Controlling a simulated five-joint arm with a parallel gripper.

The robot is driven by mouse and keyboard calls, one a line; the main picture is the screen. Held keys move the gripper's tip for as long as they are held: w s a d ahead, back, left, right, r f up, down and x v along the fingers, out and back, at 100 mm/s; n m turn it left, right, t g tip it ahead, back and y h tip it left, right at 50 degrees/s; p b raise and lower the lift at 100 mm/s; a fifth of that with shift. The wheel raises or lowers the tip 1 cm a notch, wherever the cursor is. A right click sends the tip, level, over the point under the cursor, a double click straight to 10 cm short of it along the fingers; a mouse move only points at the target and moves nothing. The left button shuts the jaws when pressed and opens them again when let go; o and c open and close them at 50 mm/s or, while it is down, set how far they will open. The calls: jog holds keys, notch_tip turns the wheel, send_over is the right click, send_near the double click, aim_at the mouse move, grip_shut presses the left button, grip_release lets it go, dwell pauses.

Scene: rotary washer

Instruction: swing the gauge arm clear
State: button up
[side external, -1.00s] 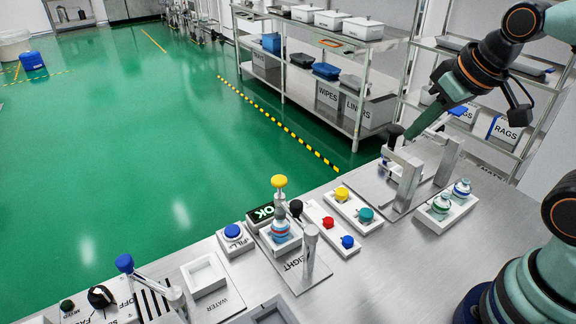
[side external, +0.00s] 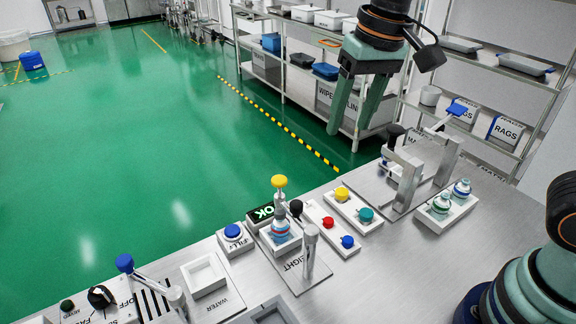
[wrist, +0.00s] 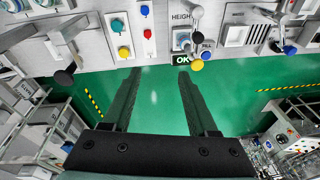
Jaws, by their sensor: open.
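The height station (side external: 300,268) is a metal plate marked HEIGHT on the bench. A grey post (side external: 311,240) stands on it, with a black knob (side external: 296,208) at its upper left, seemingly on the gauge arm. A yellow knob (side external: 279,181) rises above a blue, white and red bottle (side external: 280,225) in a white holder. The yellow knob also shows in the wrist view (wrist: 197,65). The gauge arm's exact link to these knobs is hard to make out. My gripper (side external: 350,132) is open, empty and pointing down, above and to the right of the station, touching nothing.
A lit OK sign (side external: 263,213) stands behind the bottle. Trays with yellow and teal knobs (side external: 354,205) and red and blue knobs (side external: 333,230) lie to the right. A metal bracket (side external: 409,178) and a bottle tray (side external: 446,212) stand farther right. The green floor lies beyond.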

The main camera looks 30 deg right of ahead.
jog(key=m+g, duration=0.1)
jog(key=g, duration=0.1)
send_over(296, 204)
jog(key=f, duration=0.1)
jog(key=shift+h, duration=0.4)
notch_tip(296, 204, down, 12)
jog(key=shift+d+f, duration=0.1)
grip_shut()
dwell(1.1)
